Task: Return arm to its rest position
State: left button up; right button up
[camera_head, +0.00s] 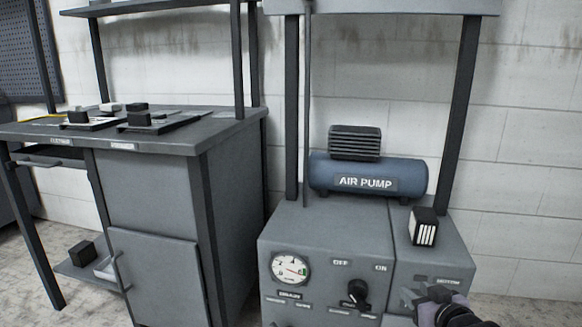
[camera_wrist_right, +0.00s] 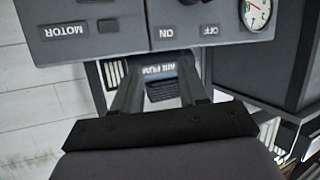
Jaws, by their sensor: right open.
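My right gripper (camera_head: 425,297) shows at the lower right of the head view, in front of the grey pump cabinet's (camera_head: 330,235) right part, by the MOTOR label (camera_head: 447,281). In the right wrist view the gripper (camera_wrist_right: 158,88) has its two fingers apart with nothing between them. The cabinet's front panel (camera_wrist_right: 135,45) shows upside down beyond them. Whether a fingertip touches the panel cannot be told. My left gripper is in neither view.
The blue air pump (camera_head: 368,176) stands on the cabinet beside a black box with white ribs (camera_head: 424,227). A gauge (camera_head: 290,268) and black knob (camera_head: 357,293) are on its front. A grey workbench (camera_head: 175,135) with small black parts stands at left. Dark posts flank the cabinet.

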jog(key=s+a+f+g+y, duration=0.1)
jog(key=s+a+y, duration=0.2)
jog(key=s+a, duration=0.8)
jog(key=s+a+f+g+y, duration=0.15)
jog(key=s+a, duration=0.45)
jog(key=s, duration=0.9)
pick_arm(q)
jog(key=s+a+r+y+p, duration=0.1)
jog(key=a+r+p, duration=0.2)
jog(key=p, duration=0.7)
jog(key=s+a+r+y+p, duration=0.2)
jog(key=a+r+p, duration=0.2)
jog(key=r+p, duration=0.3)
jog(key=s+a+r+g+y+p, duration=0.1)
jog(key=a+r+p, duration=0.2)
jog(key=p, duration=1.1)
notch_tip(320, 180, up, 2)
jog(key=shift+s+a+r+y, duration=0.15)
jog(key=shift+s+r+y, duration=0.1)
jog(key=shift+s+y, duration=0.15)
pick_arm(e)
jog(key=s+d+r+h, duration=0.2)
jog(key=d+r, duration=0.3)
jog(key=r, duration=0.2)
jog(key=s+d+r+h, duration=0.2)
jog(key=d+r, duration=0.2)
jog(key=r, duration=0.4)
jog(key=shift+s+d+r+g, duration=0.3)
jog(key=shift+d+g, duration=0.1)
jog(key=shift+g, duration=0.05)
